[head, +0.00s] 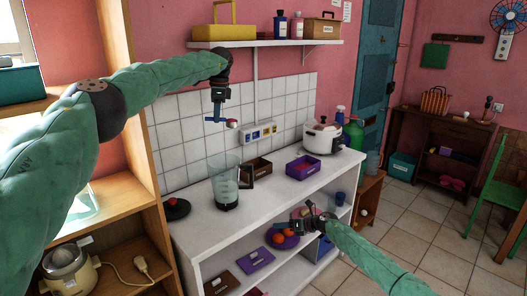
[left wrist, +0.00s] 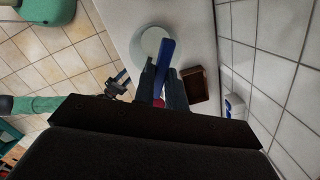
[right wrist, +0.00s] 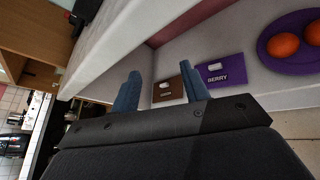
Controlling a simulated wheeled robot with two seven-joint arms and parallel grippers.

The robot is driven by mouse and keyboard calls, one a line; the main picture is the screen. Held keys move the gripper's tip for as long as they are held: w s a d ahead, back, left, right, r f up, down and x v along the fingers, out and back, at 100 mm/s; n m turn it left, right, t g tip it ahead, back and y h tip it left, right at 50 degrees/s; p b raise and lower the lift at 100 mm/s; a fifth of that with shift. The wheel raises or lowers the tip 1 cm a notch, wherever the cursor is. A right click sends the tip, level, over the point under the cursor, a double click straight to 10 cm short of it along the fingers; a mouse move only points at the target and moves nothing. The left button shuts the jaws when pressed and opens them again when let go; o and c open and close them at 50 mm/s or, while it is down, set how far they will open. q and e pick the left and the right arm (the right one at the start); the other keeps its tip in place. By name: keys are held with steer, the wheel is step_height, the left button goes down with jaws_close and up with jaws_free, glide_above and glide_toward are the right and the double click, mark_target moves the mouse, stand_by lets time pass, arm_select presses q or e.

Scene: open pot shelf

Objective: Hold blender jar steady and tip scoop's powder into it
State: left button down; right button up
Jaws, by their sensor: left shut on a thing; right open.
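The blender jar (head: 225,185) is clear with a dark base and stands upright on the white counter; its round open top shows in the left wrist view (left wrist: 152,39). My left gripper (head: 222,119) is above the jar, apart from it, and shut on the scoop, whose blue part (left wrist: 163,58) sticks out between the fingers. A small red and white part (head: 232,124) shows beside the fingers in the head view. I cannot make out any powder. My right gripper (head: 287,222) is open and empty at the counter's front edge, away from the jar; its spread fingers show in the right wrist view (right wrist: 160,90).
A dark lid (head: 176,209) lies left of the jar. A brown box (head: 258,169), a purple box (head: 303,168) and a white cooker (head: 322,138) stand to its right. The wall shelf (head: 270,43) is above. Lower shelves hold a purple plate with oranges (right wrist: 284,45) and the BERRY card (right wrist: 218,70).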

steer(key=w+d+r+n+g+h, duration=0.25)
steer(key=w+d+r+n, duration=0.2)
steer(key=d+r, duration=0.45)
step_height(320, 180, up, 21)
steer(key=n+g+h, duration=0.4)
steer(key=n+h, duration=0.1)
steer(key=n, duration=0.3)
glide_above(252, 175)
steer(key=w+d, duration=0.1)
steer(key=d, duration=0.3)
steer(key=x, duration=1.1)
steer(key=shift+w+d, duration=0.2)
steer(key=shift+w, duration=0.05)
